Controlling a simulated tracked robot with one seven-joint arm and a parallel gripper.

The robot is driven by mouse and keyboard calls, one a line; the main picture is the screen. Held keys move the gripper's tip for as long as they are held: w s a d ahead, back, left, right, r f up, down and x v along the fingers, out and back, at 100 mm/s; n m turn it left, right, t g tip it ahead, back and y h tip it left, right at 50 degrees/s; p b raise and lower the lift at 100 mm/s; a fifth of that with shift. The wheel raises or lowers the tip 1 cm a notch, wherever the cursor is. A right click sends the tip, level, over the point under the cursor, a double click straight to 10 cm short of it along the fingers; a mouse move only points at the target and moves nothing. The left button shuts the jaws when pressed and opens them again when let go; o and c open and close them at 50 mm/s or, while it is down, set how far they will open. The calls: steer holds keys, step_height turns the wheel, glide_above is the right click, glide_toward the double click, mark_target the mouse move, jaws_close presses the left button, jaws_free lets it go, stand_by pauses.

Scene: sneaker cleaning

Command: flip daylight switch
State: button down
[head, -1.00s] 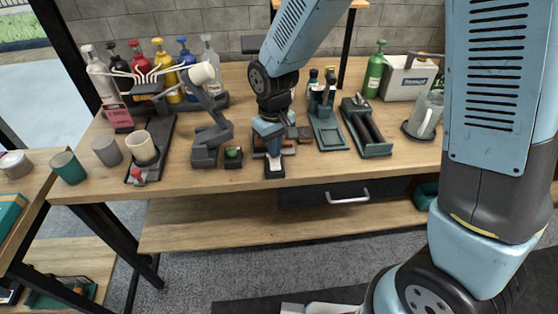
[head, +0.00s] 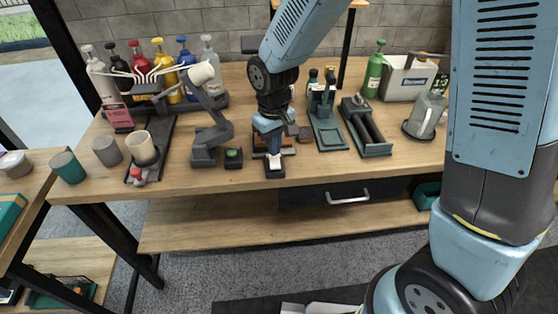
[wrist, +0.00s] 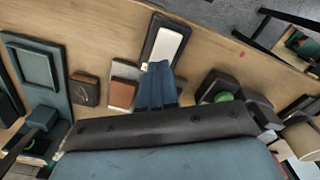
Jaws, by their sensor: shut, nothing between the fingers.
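The switch is a dark, rectangular box with a white rocker plate, near the front edge of the workbench in the head view (head: 275,171). It also shows at top centre in the wrist view (wrist: 168,43). My gripper (head: 270,150) points down at the rear end of the switch, its blue fingers together and empty. In the wrist view the fingertips (wrist: 158,66) are at the near end of the white plate. I cannot tell whether they touch it. The fingers hide part of that end.
A small box with a green button (head: 233,158) and a desk lamp (head: 205,145) stand left of the switch. A brown block (wrist: 123,94) lies close beside the fingers. A green stand (head: 330,139) is to the right. The bench front edge is close.

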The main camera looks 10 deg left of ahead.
steer(key=shift+r, duration=2.7)
steer(key=shift+r, duration=0.1)
steer(key=d+r+m+t, duration=0.2)
steer(key=d+r+m, duration=0.2)
steer(key=d+r, duration=1.1)
steer(key=s+d+r+m+t, duration=0.1)
steer(key=s+d+r+m, duration=0.1)
steer(key=s+d, duration=0.3)
steer(key=s+d+r+m+t, duration=0.2)
steer(key=s+d, duration=0.4)
steer(key=d, duration=0.5)
steer(key=shift+d+r+m+t, duration=0.25)
steer(key=shift+r+m+t, duration=0.05)
steer(key=shift+r+m, duration=0.15)
